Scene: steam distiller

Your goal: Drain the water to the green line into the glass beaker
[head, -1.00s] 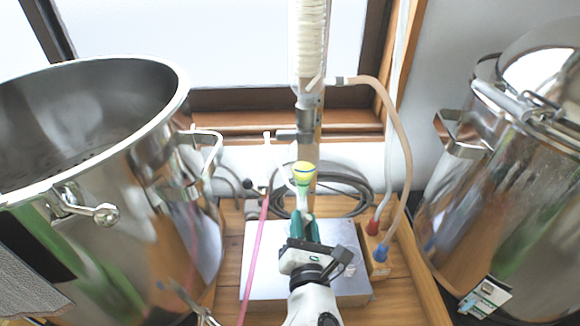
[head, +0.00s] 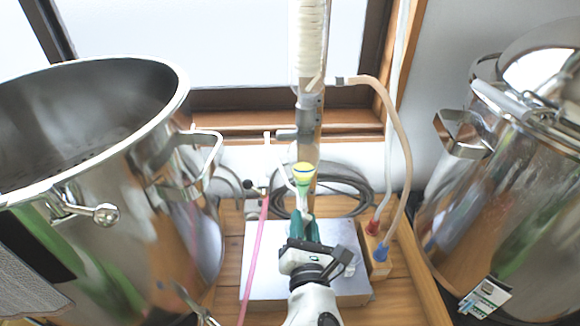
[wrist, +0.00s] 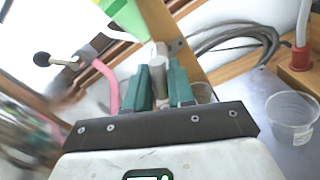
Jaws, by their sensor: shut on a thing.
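The separator funnel (head: 303,176) stands upright ahead of my gripper, with a yellow layer above a green part and a thin dark line near its top. Its green part (wrist: 127,16) shows at the top of the wrist view. My gripper (head: 305,220) has its green fingers directly below the funnel. In the wrist view my gripper (wrist: 160,78) is shut on a small pale grey valve piece (wrist: 158,60). A clear glass (wrist: 203,92), perhaps the beaker, is partly hidden behind the right finger. A clear cup (wrist: 293,118) stands on the metal plate to the right.
A large steel pot (head: 130,190) stands on the left and another (head: 500,190) on the right. A metal plate (head: 262,250) lies between them. A pink hose (head: 256,250) hangs left of my gripper. A tan hose (head: 404,150) runs to a wooden block (head: 376,258).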

